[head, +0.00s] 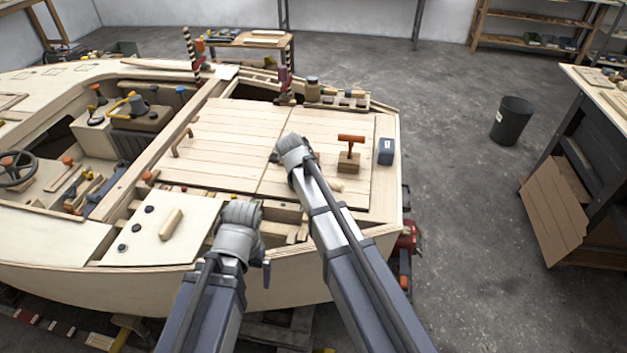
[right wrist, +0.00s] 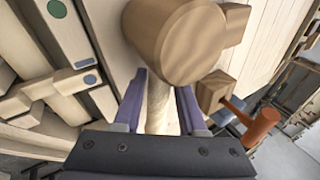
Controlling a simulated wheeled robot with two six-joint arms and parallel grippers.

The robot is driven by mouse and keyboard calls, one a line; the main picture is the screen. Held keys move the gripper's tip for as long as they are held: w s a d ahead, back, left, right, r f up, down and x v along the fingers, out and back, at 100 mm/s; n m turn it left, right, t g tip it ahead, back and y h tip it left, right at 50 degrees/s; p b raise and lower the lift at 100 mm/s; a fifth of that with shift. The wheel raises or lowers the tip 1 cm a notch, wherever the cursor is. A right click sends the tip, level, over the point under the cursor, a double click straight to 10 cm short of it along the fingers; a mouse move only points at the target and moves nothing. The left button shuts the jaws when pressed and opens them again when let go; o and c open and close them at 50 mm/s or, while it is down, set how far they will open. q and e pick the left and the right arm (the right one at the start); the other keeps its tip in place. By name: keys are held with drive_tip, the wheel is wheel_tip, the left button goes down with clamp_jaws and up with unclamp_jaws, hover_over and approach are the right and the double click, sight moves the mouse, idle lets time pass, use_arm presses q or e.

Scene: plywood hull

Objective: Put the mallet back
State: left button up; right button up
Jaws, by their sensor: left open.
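In the right wrist view, the mallet has a thick round wooden head (right wrist: 178,42) and a pale handle (right wrist: 160,105). The two purple fingers of my right gripper (right wrist: 163,98) lie along both sides of the handle, close below the head, and look shut on it. In the head view my right gripper (head: 292,148) is over the pale plank deck (head: 225,135), and its wrist hides most of the mallet. My left gripper (head: 240,212) is open over the near edge of the hull, left of the right arm; its fingertips are mostly hidden.
A wooden block (head: 348,163) with an orange-handled tool (head: 351,139) stands right of my right gripper. A dark blue box (head: 386,151) is beyond it. A panel with dark round buttons (head: 150,230) lies left of my left gripper. The deck's left part is mostly clear.

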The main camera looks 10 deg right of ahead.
drive_tip(key=o, duration=0.4)
drive_tip(key=shift+r, duration=0.1)
drive_tip(key=p+v, duration=0.7)
drive_tip(key=shift+r, duration=0.25)
drive_tip(key=shift+s+a+f, duration=0.1)
drive_tip(key=b+x, duration=0.7)
drive_tip(key=x, duration=0.1)
drive_tip(key=shift+r, duration=0.35)
drive_tip(key=shift+f, duration=0.15)
idle(0.3)
